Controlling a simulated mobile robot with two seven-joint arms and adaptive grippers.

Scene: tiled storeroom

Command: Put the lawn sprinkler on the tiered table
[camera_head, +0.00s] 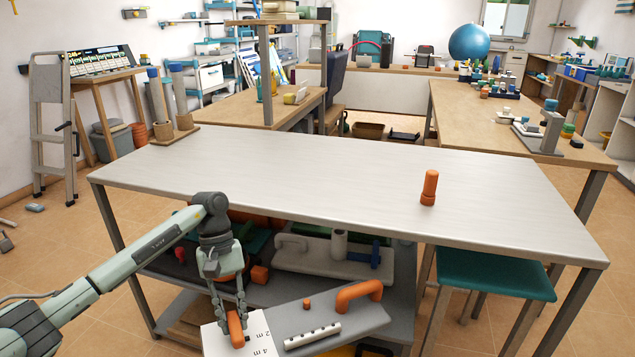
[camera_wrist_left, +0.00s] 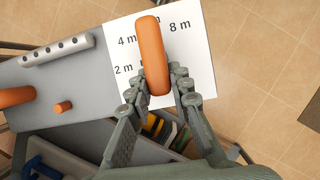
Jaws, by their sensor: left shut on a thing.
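The lawn sprinkler (camera_head: 349,323) is a flat grey board with a white tube with holes, orange parts and a white panel marked 2 m, 4 m and 8 m. It shows in the left wrist view (camera_wrist_left: 62,80). My left gripper (camera_head: 236,318) is shut on the sprinkler's upright orange piece above the white panel, also seen between the fingertips in the wrist view (camera_wrist_left: 158,85). The tiered table (camera_head: 330,175) has a pale top and grey lower shelves. The sprinkler is at its front, below top level; whether it touches a shelf, I cannot tell. My right gripper is not in view.
A grey carrier (camera_head: 300,262) and other items crowd the shelf below. A teal-topped stool (camera_head: 495,273) stands at the right, under the table's edge.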

